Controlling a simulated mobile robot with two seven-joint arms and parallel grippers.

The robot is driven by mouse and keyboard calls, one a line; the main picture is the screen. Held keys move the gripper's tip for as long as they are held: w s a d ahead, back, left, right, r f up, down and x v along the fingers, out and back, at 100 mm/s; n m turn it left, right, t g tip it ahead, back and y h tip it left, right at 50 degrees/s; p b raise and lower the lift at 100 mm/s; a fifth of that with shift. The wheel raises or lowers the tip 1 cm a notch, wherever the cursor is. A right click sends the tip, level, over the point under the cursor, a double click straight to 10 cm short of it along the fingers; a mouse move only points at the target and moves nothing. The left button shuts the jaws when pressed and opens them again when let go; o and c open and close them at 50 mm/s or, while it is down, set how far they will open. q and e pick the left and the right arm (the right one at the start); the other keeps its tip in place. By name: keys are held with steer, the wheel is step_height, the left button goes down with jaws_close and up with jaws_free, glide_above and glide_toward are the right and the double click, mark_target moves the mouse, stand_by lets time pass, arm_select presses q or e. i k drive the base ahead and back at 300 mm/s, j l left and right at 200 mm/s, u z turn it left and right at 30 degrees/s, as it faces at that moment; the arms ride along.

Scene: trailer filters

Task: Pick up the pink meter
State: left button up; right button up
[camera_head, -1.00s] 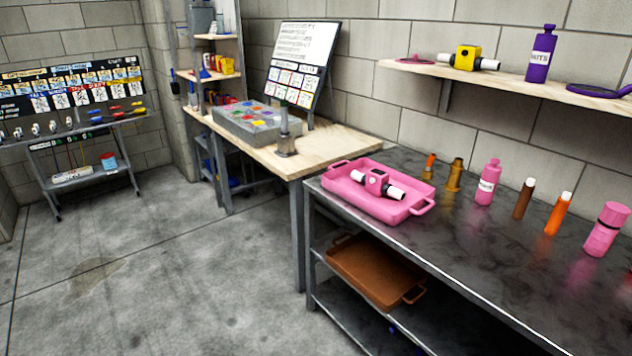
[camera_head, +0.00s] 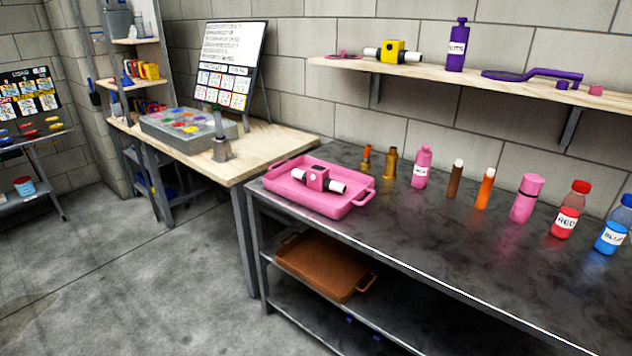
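The pink meter (camera_head: 318,179) has a pink block body with white and black pipe ends on both sides. It lies in the pink tray (camera_head: 340,209), which sits at the left end of the dark metal table. Neither of my grippers shows in the head view.
The dark table (camera_head: 425,220) also holds a pink bottle (camera_head: 422,168), a pink canister (camera_head: 526,198), a red bottle (camera_head: 567,212) and a blue bottle (camera_head: 612,226). A yellow meter (camera_head: 391,51) sits on the wall shelf. A brown tray (camera_head: 325,268) lies below. Floor at left is clear.

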mark_target(323, 182)
steer(key=i+j+z, duration=0.15)
steer(key=z, duration=0.45)
steer(key=i+j+z, duration=0.25)
steer(key=j, duration=0.15)
steer(key=j+z, duration=0.25)
steer(key=j, duration=0.15)
steer(key=i+j, duration=0.15)
steer(key=j, duration=0.25)
steer(key=i+j+z, duration=0.1)
steer(key=j, duration=0.35)
steer(key=i+j, duration=0.15)
steer(key=j, duration=0.25)
steer(key=i+j+z, duration=0.1)
steer(key=j, duration=0.35)
